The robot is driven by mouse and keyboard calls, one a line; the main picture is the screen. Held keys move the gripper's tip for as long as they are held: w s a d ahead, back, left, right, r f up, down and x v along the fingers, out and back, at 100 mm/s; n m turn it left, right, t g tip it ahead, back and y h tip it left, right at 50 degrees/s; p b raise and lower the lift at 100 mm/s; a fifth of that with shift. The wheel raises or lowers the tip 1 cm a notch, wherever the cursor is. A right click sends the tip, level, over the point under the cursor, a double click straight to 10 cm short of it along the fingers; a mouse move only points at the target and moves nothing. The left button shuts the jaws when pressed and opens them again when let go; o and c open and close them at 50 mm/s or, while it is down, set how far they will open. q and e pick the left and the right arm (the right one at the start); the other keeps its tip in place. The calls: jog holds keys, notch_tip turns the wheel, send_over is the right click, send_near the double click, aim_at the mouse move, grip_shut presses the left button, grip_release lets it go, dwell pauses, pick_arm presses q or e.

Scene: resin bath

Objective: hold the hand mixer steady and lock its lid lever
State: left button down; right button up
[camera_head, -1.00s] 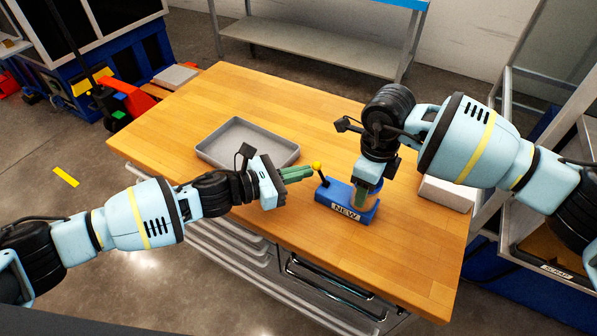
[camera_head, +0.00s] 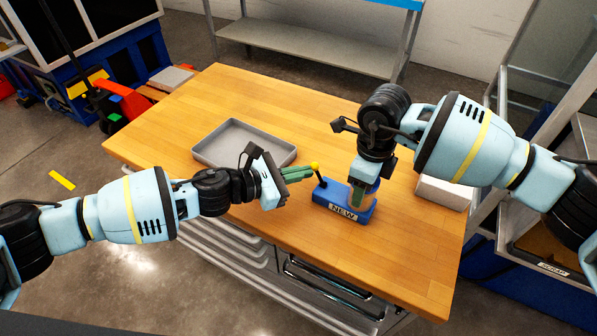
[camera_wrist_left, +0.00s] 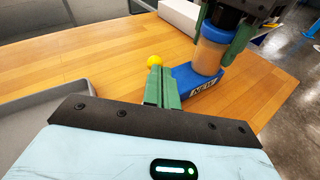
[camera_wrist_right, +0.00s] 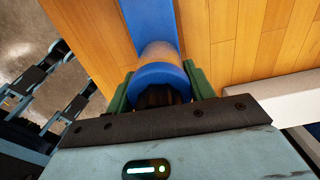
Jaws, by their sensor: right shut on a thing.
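The hand mixer (camera_head: 333,194) stands on the wooden table, with a blue base marked "NEW". Its lever stands up at the left end of the base and carries a yellow knob (camera_head: 314,166). An amber jar with a blue cap stands at the base's right end; the jar shows in the left wrist view (camera_wrist_left: 208,58). My right gripper (camera_head: 359,200) points down and is shut around the jar, partly hiding it. My left gripper (camera_head: 311,173) is shut and empty, its green fingertips close beside the knob. The knob (camera_wrist_left: 155,61) shows just beyond those fingertips; I cannot tell whether they touch.
A grey tray (camera_head: 240,166) lies on the table behind my left gripper. A white box (camera_head: 444,192) sits at the right edge, near my right arm. The table's front right (camera_head: 400,260) is clear. A metal shelf (camera_head: 300,40) stands behind the table.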

pick_arm(q)
jog(key=shift+m+y, duration=0.6)
jog(key=shift+m, duration=0.2)
jog(key=d, duration=0.1)
jog(key=s+d+r, duration=0.1)
jog(key=d, duration=0.1)
jog(key=s+d, duration=0.1)
jog(key=shift+s+d+r, duration=0.2)
jog(key=shift+d, duration=0.05)
jog(key=shift+r, duration=0.2)
jog(key=shift+r, duration=0.6)
jog(key=s+d+r+v, duration=0.1)
jog(key=v, duration=1.2)
jog(key=shift+s+r, duration=0.2)
jog(key=shift+r, duration=0.25)
